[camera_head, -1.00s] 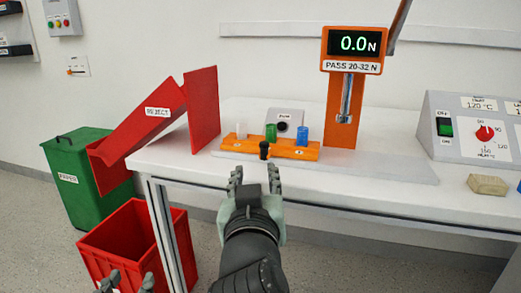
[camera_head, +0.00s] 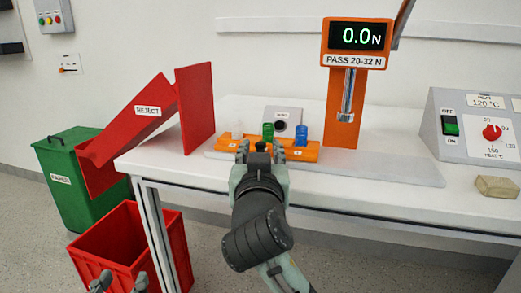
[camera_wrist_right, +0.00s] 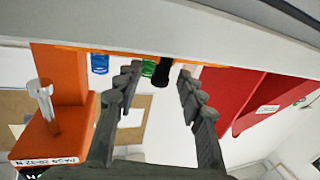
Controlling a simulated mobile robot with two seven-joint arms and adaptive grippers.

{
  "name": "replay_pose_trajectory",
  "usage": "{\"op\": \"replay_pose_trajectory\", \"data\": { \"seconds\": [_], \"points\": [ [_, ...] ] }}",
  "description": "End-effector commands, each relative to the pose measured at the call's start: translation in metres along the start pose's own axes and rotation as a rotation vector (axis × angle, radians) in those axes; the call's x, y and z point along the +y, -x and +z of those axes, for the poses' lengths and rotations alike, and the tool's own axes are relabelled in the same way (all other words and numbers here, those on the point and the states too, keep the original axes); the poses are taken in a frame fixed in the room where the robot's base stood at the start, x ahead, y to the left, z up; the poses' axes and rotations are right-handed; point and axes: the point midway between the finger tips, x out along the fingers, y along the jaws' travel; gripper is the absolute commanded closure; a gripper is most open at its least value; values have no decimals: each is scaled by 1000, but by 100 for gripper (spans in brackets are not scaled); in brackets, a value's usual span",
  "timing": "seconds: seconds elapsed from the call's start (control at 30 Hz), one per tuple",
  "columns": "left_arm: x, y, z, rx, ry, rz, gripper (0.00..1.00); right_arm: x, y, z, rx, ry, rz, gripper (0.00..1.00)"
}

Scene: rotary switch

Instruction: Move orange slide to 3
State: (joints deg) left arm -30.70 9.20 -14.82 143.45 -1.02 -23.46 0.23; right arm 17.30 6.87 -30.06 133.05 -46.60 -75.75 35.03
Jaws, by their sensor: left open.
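The orange slide bar (camera_head: 227,144) lies along the front of a grey base on the white table. White (camera_head: 237,132), green (camera_head: 268,131) and blue (camera_head: 301,136) pieces stand on it. Its small number labels are too small to read. My right gripper (camera_head: 262,152) is at the bar's front and hides its middle. In the right wrist view my right gripper (camera_wrist_right: 157,78) is open, with a black knob (camera_wrist_right: 162,71) showing between its fingers, clear of both. The blue piece (camera_wrist_right: 100,63) and green piece (camera_wrist_right: 149,67) show beyond the fingers. My left gripper (camera_head: 121,283) is open and empty at the lower left.
An orange force gauge (camera_head: 357,45) reading 0.0 N stands behind the bar to the right. A red reject chute (camera_head: 143,115) is on the left, above a red bin (camera_head: 133,245) and a green bin (camera_head: 78,176). A grey heater box (camera_head: 463,125) is on the right.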

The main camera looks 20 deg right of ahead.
Motion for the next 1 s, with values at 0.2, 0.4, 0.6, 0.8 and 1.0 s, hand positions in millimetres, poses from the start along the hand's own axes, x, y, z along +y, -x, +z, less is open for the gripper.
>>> {"op": "replay_pose_trajectory", "data": {
  "seconds": [0.2,0.4,0.6,0.8,1.0],
  "points": [
    [0,0,0,-1,0,0,59,0,0,0,0,0,0,67],
    [0,0,0,0,-1,0,59,0,0,0,0,0,0,92],
    [0,0,0,0,-1,0,59,0,0,0,0,0,0,100],
    [0,0,0,0,-1,0,59,0,0,0,0,0,0,100],
    [0,0,1,-8,-2,-1,59,3,-5,0,0,0,1,100]
  ]
}}
